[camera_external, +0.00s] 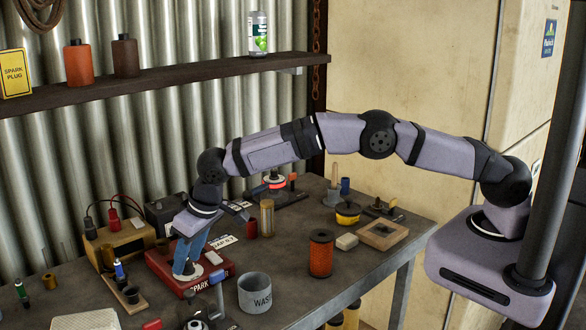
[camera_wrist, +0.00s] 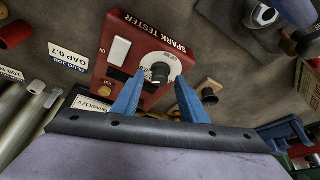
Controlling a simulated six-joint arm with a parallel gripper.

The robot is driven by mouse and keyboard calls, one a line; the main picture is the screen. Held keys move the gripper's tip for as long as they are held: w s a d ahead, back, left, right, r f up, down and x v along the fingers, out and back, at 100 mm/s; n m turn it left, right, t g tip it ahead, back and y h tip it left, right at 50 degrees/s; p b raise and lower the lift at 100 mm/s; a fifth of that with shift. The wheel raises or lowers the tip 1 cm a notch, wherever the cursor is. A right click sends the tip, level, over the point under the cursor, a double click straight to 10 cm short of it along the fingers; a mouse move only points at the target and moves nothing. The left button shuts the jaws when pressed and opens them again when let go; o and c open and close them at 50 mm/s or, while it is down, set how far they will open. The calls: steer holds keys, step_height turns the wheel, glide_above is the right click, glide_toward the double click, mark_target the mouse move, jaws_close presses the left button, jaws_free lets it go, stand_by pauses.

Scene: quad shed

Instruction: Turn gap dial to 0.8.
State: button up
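The red spark tester (camera_external: 160,266) sits on the bench under my gripper; in the wrist view it is a red box (camera_wrist: 112,32) lettered SPARK TESTER. Its gap dial (camera_wrist: 160,72) is a dark knob on a round white scale plate; the scale marks and its setting are too small to read. My gripper (camera_wrist: 160,77) has its two blue fingers apart, one on each side of the knob as seen from the wrist; I cannot tell whether they touch it. In the external view my gripper (camera_external: 187,266) points down over the tester and hides the dial.
A card (camera_wrist: 68,58) reads PLUG JOB GAP 0.7. A white switch (camera_wrist: 120,50) is beside the dial. On the bench, a grey WASH cup (camera_external: 255,293) and an orange cylinder (camera_external: 321,256) stand right of the tester. A wooden box (camera_external: 120,245) stands behind it.

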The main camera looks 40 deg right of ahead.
stand_by(0.3)
steer(key=b+v, duration=0.3)
steer(key=v, duration=0.4)
steer(key=shift+r, duration=0.15)
stand_by(0.4)
